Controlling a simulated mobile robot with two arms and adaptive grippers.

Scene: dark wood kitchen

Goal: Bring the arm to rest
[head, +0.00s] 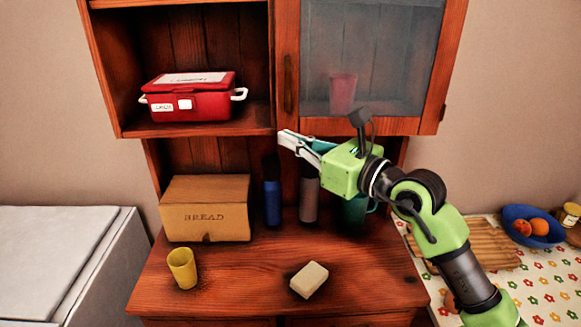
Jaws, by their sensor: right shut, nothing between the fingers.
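My right arm comes in from the lower right, green and dark grey. My right gripper (284,137) is shut and empty. It is in front of the dark wood hutch (205,152), near the lower edge of the glass cabinet door (375,60). It points left. The gripper and its wrist partly hide a teal mug (357,210) and a grey bottle (309,200) that stand behind them on the counter. My left gripper is not in view.
A red box (190,103) sits on the open shelf. On the counter (230,285) are a bread box (205,209), a blue bottle (272,203), a yellow cup (182,268) and a pale block (309,280). A blue fruit bowl (546,238) stands at right.

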